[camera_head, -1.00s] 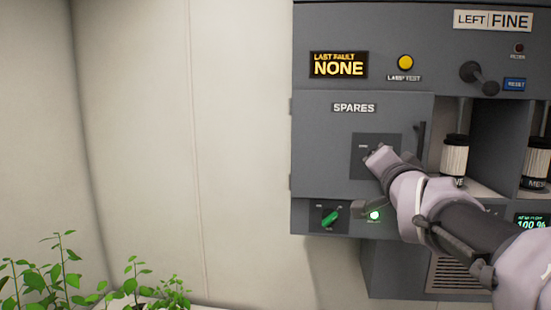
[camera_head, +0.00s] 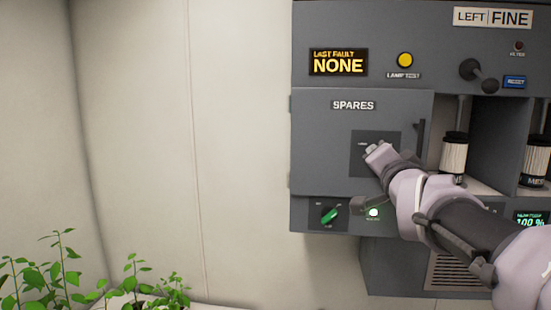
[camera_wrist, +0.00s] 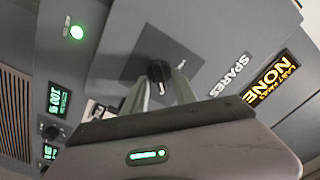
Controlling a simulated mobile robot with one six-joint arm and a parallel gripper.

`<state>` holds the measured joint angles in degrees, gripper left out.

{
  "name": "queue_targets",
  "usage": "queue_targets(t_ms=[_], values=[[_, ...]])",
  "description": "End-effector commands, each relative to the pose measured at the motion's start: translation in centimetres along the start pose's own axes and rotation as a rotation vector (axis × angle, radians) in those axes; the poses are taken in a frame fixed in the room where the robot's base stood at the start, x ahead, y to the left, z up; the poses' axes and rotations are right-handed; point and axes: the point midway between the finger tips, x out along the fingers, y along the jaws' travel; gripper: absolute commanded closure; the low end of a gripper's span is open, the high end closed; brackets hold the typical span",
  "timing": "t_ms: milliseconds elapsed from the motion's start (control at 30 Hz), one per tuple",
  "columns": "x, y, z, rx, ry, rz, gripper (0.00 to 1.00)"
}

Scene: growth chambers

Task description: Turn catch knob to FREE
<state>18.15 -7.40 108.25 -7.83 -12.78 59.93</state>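The catch knob (camera_wrist: 158,73) is small and black, on a dark square plate on the SPARES door (camera_wrist: 205,70). In the wrist view my gripper (camera_wrist: 160,82) has its two pale fingers on either side of the knob, with the tips at or very near it. Whether they press on it is not clear. In the head view my gripper (camera_head: 376,155) reaches the dark plate (camera_head: 361,165) and hides the knob. The knob's label is too small to read. The SPARES door (camera_head: 320,150) looks closed.
A green-handled rotary switch (camera_head: 330,215) and a lit green lamp (camera_head: 374,212) sit below the door. A vertical bar handle (camera_head: 420,140) is at the door's right edge. White cartridges (camera_head: 454,155) stand in open bays to the right. Plants (camera_head: 50,270) are at lower left.

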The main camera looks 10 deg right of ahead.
Motion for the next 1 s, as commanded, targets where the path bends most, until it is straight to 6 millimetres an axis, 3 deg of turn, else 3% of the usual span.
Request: queue_targets(t_ms=[167, 400, 600, 733, 1000], values=[[-2.9, -0.1, -0.1, -0.001, 0.002, -0.002, 0.67], [-11.1, -0.4, -0.4, -0.002, 0.003, -0.003, 0.67], [-15.8, -0.4, -0.4, 0.000, 0.002, 0.000, 0.67], [-17.1, -0.2, -0.2, 0.001, 0.001, 0.000, 0.67], [-17.3, 0.0, 0.0, 0.000, 0.000, 0.000, 0.67]])
